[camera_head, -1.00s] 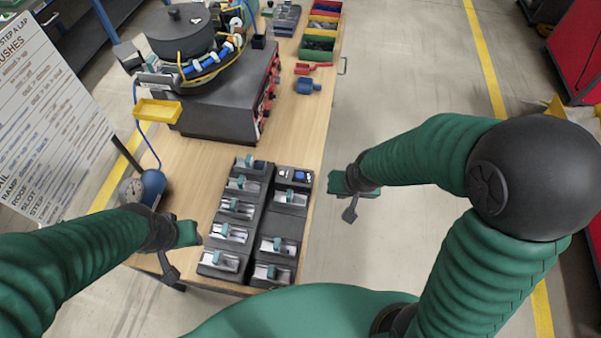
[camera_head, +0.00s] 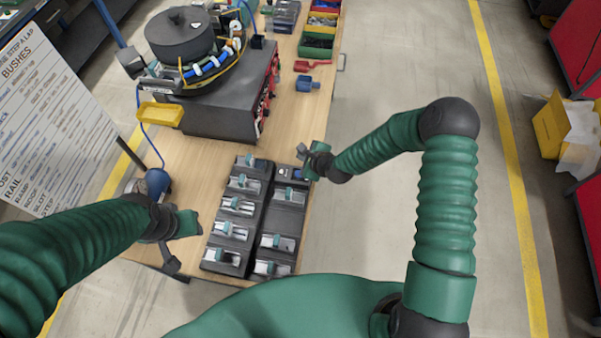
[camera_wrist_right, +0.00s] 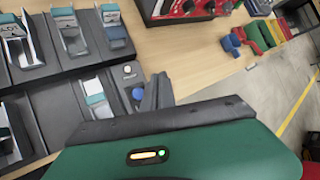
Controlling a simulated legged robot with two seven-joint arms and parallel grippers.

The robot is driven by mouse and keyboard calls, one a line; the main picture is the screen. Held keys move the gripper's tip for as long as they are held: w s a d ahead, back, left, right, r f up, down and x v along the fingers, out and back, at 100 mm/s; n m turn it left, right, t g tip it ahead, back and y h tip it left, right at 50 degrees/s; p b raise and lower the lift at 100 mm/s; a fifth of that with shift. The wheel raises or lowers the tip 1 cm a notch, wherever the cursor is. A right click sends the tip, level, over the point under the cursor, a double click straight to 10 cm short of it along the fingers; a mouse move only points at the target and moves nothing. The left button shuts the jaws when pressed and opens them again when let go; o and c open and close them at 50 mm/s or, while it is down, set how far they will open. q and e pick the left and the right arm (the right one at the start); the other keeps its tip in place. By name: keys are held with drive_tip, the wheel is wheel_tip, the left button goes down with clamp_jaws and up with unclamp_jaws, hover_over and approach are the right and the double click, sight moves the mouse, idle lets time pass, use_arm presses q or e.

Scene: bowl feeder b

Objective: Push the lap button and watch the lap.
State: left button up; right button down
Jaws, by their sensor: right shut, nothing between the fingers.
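The bowl feeder (camera_head: 182,36) is a dark round bowl with a lid and a coloured track, on a dark box at the table's back left. A small panel (camera_head: 294,174) with a blue button is at the far end of the right-hand row of trays. The blue button (camera_wrist_right: 138,93) and a small pale button (camera_wrist_right: 127,70) show in the right wrist view. My right gripper (camera_head: 303,151) is shut and empty, just above and beside this panel; contact cannot be told. My left gripper (camera_head: 171,263) hangs at the table's front left edge; its jaws are unclear.
Two rows of dark trays (camera_head: 236,212) with metal parts fill the table's near part. A yellow tray (camera_head: 161,114) sticks out from the feeder. Coloured bins (camera_head: 317,45) stand at the back. A sign board (camera_head: 45,110) stands left. Bare wood lies between feeder and trays.

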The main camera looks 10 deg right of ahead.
drive_tip(key=f+b, duration=0.3)
drive_tip(key=f, duration=0.2)
drive_tip(key=a+f+b, duration=0.1)
drive_tip(key=f+b, duration=0.1)
drive_tip(key=shift+a+f+b, duration=0.1)
drive_tip(key=shift+f+b, duration=0.05)
drive_tip(key=shift+b, duration=0.15)
drive_tip(key=shift+f, duration=0.35)
drive_tip(key=shift+d+f+b, duration=0.15)
drive_tip(key=shift+d+b, duration=0.05)
drive_tip(key=shift+b, duration=0.1)
drive_tip(key=shift+d, duration=0.2)
drive_tip(key=shift+a, duration=0.3)
drive_tip(key=shift+d, duration=0.2)
drive_tip(key=shift+a, duration=0.1)
